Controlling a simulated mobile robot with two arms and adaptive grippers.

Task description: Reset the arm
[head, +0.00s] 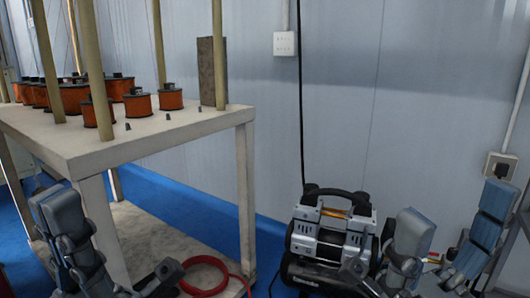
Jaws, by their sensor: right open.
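My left gripper (112,255) is low at the left of the head view, in front of the near leg of the pale table. My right gripper (448,232) is low at the right, in front of the wall and beside the compressor. It is open, with nothing seen between its fingers. Both grippers are partly cut off by the bottom edge.
A pale table (185,130) at the left carries several orange copper coils (171,97) and tall tan posts (217,55). A black and silver compressor (328,232) stands on the floor. Blue floor (185,205) shows between.

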